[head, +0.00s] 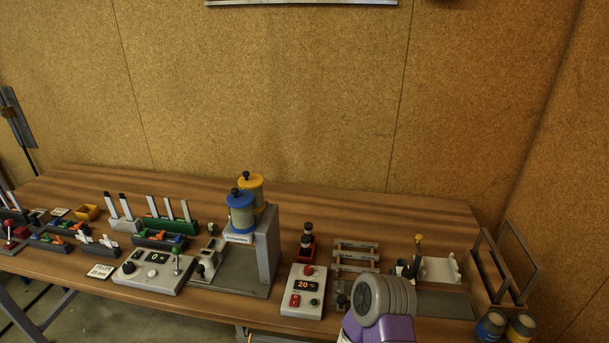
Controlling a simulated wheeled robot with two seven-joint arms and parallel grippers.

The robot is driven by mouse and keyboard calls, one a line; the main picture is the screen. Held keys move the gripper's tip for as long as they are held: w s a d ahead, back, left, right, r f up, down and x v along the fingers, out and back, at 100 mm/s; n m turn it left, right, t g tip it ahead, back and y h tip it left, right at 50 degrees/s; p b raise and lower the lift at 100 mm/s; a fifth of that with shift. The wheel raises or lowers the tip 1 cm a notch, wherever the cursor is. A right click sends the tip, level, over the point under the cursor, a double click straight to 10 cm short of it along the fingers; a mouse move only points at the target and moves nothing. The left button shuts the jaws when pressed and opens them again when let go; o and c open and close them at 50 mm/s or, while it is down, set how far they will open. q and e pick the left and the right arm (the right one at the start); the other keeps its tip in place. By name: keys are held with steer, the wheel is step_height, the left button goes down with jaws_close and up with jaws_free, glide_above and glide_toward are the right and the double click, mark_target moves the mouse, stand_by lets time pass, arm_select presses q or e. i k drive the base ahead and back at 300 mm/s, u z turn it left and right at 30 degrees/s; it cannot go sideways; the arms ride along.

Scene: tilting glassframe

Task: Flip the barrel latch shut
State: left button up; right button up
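I cannot make out a barrel latch for certain. A grey and purple rounded part (385,300), which looks like a link of my arm, rises from the bottom edge and covers part of that area. No gripper fingers show, so neither gripper's relation to the latch can be seen.
A wooden rack with upright frames (492,291) stands at the bench's right end. A control box (303,291) reads 20. A grey machine with blue and yellow canisters (240,221) stands mid-bench. Control boxes and small fixtures crowd the left. The bench's back strip (350,210) is clear.

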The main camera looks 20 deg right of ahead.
mark_target(419, 237)
steer(key=z, duration=3)
steer(key=k, duration=0.65)
steer(key=u, duration=0.35)
steer(key=i, duration=0.5)
